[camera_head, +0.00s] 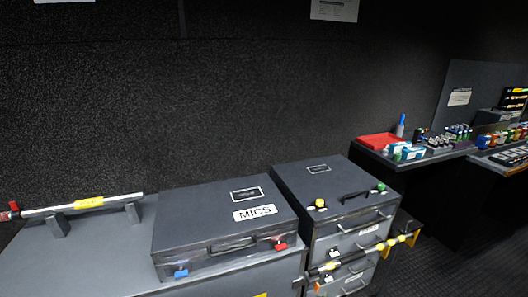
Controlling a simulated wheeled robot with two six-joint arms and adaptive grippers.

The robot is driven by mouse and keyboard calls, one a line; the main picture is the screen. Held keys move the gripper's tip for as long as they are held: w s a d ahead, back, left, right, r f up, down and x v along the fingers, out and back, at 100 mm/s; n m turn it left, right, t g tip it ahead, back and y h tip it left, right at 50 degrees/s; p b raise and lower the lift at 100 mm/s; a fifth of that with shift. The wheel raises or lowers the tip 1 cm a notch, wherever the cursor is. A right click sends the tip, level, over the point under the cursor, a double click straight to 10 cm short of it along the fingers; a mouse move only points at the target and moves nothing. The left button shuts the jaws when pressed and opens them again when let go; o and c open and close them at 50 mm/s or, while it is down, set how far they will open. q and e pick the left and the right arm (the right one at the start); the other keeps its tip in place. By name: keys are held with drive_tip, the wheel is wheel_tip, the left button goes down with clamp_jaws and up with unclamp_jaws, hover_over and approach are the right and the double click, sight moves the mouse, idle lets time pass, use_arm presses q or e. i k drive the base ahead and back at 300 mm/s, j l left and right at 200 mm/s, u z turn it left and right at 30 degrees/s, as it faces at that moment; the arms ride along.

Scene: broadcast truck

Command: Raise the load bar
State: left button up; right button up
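Two bars are in view, and I cannot tell for certain which one is the load bar. One bar (341,263) with dark and silver sections and several yellow marks runs slantwise across the front of a dark drawer case (318,208). Its right end is higher in the picture, near an orange-yellow bracket (411,240); another orange piece (317,287) shows by its left end. The other bar (62,208), silver with a yellow label and a red left end, lies across two grey supports at the far left. Neither of my grippers is in view.
A closed dark case labelled MICS (218,193) with red and blue latches sits on the grey top (75,268), left of the drawer case. A red tray (382,141) and small items stand on the right counter. Dark floor (440,270) is open at the lower right.

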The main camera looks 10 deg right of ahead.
sight(342, 262)
drive_tip(key=z, duration=1.45)
